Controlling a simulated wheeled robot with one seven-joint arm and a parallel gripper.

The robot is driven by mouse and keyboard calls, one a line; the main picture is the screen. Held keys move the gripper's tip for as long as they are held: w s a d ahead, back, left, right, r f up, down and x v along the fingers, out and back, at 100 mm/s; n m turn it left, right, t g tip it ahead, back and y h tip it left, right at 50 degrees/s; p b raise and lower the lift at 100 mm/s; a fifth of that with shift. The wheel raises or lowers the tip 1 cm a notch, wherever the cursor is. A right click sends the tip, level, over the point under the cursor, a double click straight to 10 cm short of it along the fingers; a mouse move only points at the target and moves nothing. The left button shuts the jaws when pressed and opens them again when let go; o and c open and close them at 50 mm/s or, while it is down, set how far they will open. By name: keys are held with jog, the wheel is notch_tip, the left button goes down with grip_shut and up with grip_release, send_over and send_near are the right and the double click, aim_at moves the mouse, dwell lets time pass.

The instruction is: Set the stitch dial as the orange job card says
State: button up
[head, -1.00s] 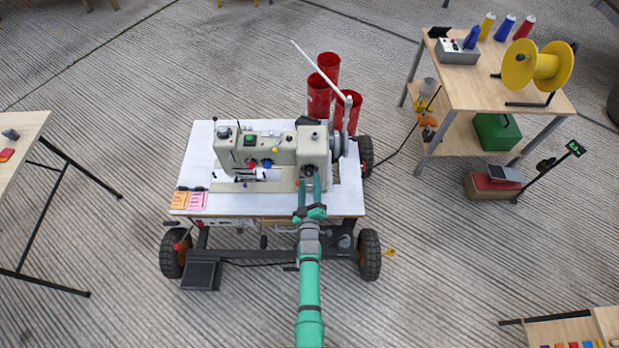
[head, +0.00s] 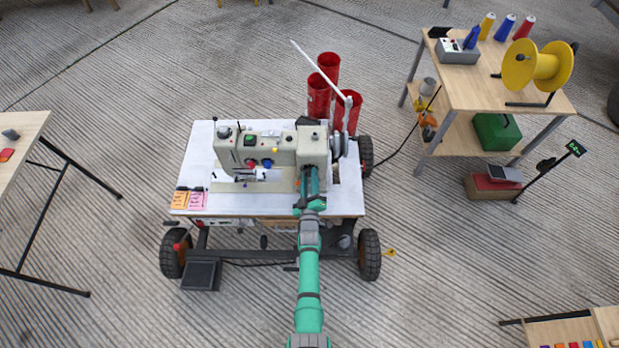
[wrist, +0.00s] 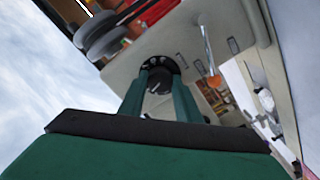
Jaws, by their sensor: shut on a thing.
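The cream sewing machine (head: 284,152) stands on a white-topped wheeled cart. In the wrist view the stitch dial (wrist: 159,80) is a black knob with a pale pointer mark, set in a dark marked ring on the machine's end face. My gripper (head: 309,171) reaches the right end of the machine, its green fingers shut on the dial, one on each side in the wrist view (wrist: 160,92). The fingers hide the dial in the head view. The orange job card (head: 180,200) is at the cart's front left corner; its writing is too small to read.
A pink card (head: 197,201) is beside the orange one. The handwheel (head: 338,147) and red cylinders (head: 328,70) are right of and behind the machine. A side table (head: 463,85) with a yellow reel stands at right.

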jog(key=m, duration=1.3)
jog(key=shift+m, duration=5.3)
